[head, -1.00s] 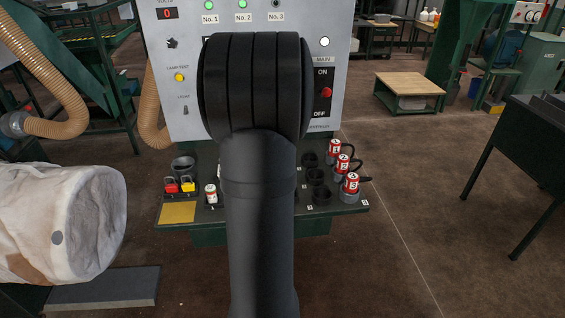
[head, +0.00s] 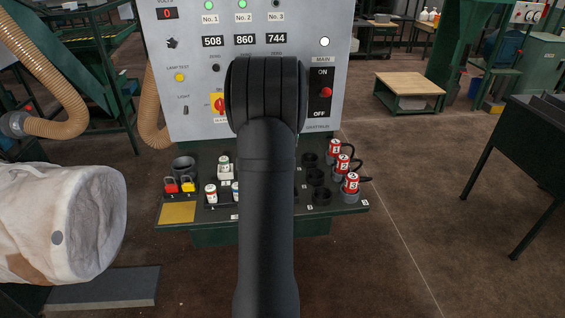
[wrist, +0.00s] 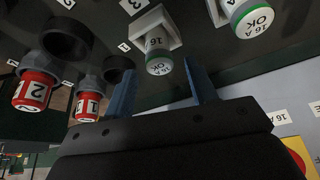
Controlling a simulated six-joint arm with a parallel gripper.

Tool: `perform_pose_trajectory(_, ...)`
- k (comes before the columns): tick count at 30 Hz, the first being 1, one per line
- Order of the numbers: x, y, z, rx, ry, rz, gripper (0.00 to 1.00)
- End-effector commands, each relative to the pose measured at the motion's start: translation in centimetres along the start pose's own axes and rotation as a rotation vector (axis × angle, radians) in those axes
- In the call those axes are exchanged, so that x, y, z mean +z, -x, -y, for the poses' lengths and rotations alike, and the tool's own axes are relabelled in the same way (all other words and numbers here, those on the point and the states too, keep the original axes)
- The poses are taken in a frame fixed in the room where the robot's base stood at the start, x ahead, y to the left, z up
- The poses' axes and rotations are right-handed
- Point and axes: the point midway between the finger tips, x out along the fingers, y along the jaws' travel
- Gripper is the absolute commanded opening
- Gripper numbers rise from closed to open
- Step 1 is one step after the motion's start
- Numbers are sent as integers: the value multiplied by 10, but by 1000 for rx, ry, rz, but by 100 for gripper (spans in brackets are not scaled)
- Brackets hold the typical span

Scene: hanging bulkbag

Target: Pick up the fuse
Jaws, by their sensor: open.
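In the wrist view, a white fuse with a green band, marked 16 A OK (wrist: 159,60), sits in a pale square holder. It appears between the two blue fingers of my open gripper (wrist: 163,88), beyond their tips; I cannot tell whether they touch it. A second 16 A OK fuse (wrist: 252,18) is at the upper right. In the head view, my arm hides the gripper and part of the shelf. A white and green fuse (head: 225,164) and a white one with red marks (head: 211,194) show left of my arm.
Red numbered plugs (head: 343,164) with black cables stand at the shelf's right, beside empty black sockets (head: 318,177). Red and yellow padlocks (head: 179,185) and a dark cup (head: 184,164) are at left. The grey control panel (head: 190,130) rises behind. A white bag (head: 60,220) hangs at far left.

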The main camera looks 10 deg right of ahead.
Motion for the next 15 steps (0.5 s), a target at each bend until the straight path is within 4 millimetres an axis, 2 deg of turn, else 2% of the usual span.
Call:
perform_pose_trajectory(3, 0, -20, 0, 0, 0, 3, 52)
perform_pose_trajectory(6, 0, -31, 0, 0, 0, 1, 52)
perform_pose_trajectory(13, -1, -34, 0, -1, 0, -1, 52)
perform_pose_trajectory(14, -1, -34, 0, -1, 0, -1, 50)
perform_pose_trajectory(15, -1, -34, 0, -1, 0, -1, 42)
